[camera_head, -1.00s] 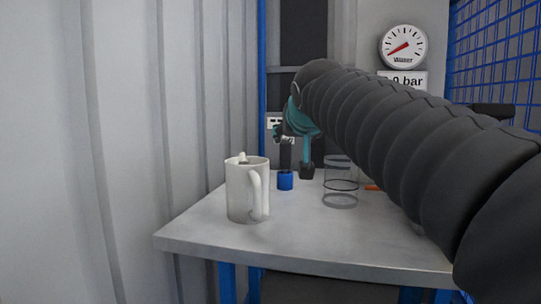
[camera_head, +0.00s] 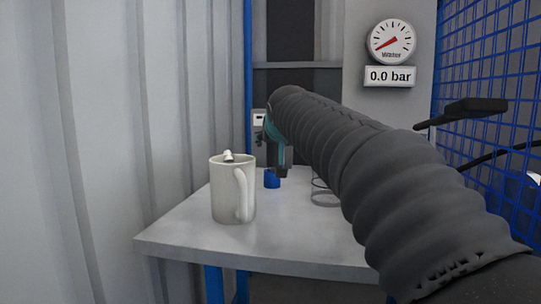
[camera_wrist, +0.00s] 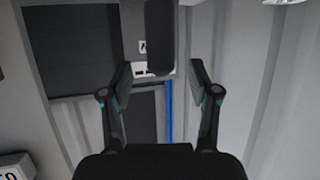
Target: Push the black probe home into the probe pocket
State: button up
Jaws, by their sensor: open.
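My gripper (camera_wrist: 160,75) is open, with its two fingers spread wide in the wrist view. A black round-ended bar (camera_wrist: 160,35), which looks like the probe, enters from the top edge between the fingers without touching either. Its far end is cut off. In the head view my gripper is mostly hidden behind my arm; only teal and dark parts show near a small blue piece (camera_head: 271,178) on the table. I cannot tell whether this blue piece is the probe pocket, or whether the bar sits in it.
A white mug (camera_head: 232,192) with something in it stands at the left of the grey table (camera_head: 190,240). A clear cylinder (camera_head: 325,195) is partly hidden by my arm. A gauge (camera_head: 391,42) hangs behind, and blue mesh (camera_head: 490,80) stands on the right.

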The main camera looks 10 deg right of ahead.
jog(key=shift+x, duration=1.85)
jog(key=shift+a, duration=0.1)
grip_shut()
jog(key=shift+r, duration=0.1)
jog(key=shift+r, duration=0.1)
jog(key=shift+r+p, duration=0.3)
jog(key=shift+r, duration=0.3)
notch_tip(320, 180, up, 3)
jog(key=shift+f+p, duration=0.15)
jog(key=shift+p, duration=0.35)
jog(key=s+d+r+p, duration=0.2)
jog(key=d+r, duration=0.5)
jog(key=d, duration=0.4)
jog(key=n+g+y+p, duration=0.1)
jog(key=n+y+p, duration=0.4)
jog(key=n+y, duration=0.15)
send_over(272, 166)
jog(key=w+a, duration=0.3)
jog(key=a, duration=1)
jog(key=shift+s+a+r+m+y, duration=0.15)
jog(key=shift+r+m+y, duration=0.1)
jog(key=shift+r, duration=0.2)
